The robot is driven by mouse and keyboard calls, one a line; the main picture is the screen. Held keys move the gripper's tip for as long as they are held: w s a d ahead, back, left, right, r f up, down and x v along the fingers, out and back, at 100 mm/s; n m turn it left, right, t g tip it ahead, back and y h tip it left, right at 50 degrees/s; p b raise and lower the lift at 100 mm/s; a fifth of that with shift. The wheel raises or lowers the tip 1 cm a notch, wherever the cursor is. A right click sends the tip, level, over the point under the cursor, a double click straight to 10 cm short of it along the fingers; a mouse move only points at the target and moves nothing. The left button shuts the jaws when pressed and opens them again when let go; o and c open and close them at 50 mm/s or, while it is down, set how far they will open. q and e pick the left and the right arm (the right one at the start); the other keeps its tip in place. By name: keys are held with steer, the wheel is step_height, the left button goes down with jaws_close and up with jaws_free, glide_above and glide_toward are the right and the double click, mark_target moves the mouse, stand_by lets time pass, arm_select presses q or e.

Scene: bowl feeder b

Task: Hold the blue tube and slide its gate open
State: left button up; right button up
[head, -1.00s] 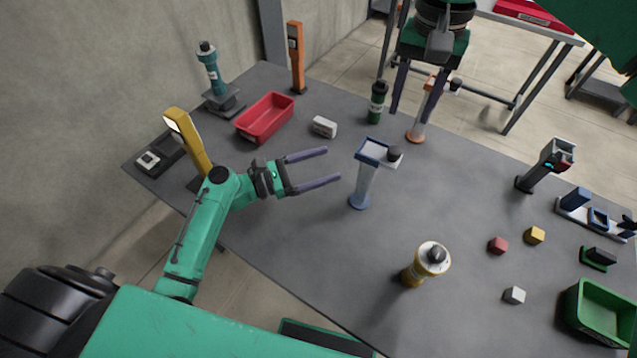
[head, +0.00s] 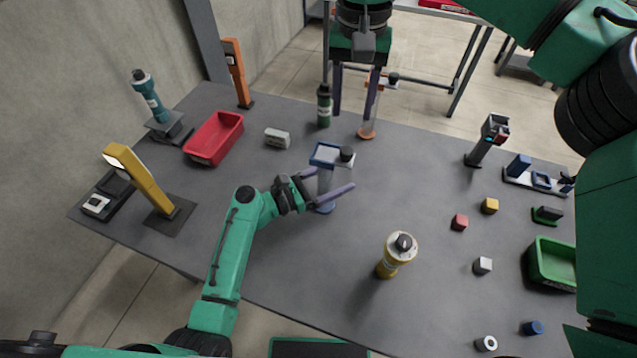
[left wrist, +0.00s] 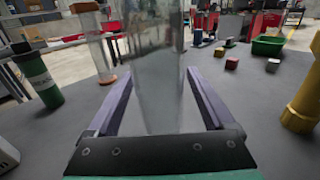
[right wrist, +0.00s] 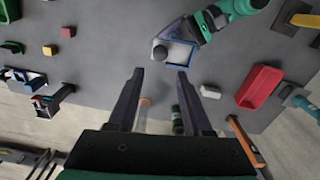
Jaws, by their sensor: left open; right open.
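The blue tube (head: 325,184) stands upright on the table, clear-bodied with a blue rim and a blue foot. Its gate's dark knob (head: 346,154) sticks out to the right of the rim. My left gripper (head: 332,184) is open, with its fingers on either side of the tube; contact cannot be made out. The tube's clear body (left wrist: 153,70) fills the middle of the left wrist view between the fingers. My right gripper (head: 354,112) is open at the back of the table, pointing down. In the right wrist view the blue rim (right wrist: 178,53) and knob (right wrist: 160,53) lie beyond its fingertips.
An orange-footed clear tube (head: 369,115) and a green bottle (head: 324,105) stand close to my right gripper. A red bin (head: 214,139) and a grey-white block (head: 277,138) are to the left. A green bin (head: 552,263) is at the right.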

mark_target(351, 155)
arm_select(q)
jaws_close()
arm_select(e)
steer(key=shift+o, duration=1.3)
steer(key=s+a+f+m+g+y, duration=0.2)
steer(key=s+a+f+g+y, duration=0.35)
steer(key=s+a+y, duration=0.7)
steer(key=w+d+f+m+t+h, duration=0.1)
steer(key=d+f+m+t+h, duration=0.15)
steer(key=d+m+t, duration=0.8)
steer(key=w+d+f+m+t+h, duration=0.1)
steer(key=w+d+f+m+t, duration=0.15)
steer(key=d+m+t, duration=0.8)
steer(key=w+a+m, duration=0.1)
steer(key=w+a, duration=0.2)
steer(key=w+a+m, duration=0.2)
steer(key=w, duration=0.1)
steer(key=w+a+m, duration=0.2)
steer(key=w+a, duration=0.1)
steer(key=shift+a+f, duration=0.3)
steer(key=shift+f, duration=0.1)
jaws_close()
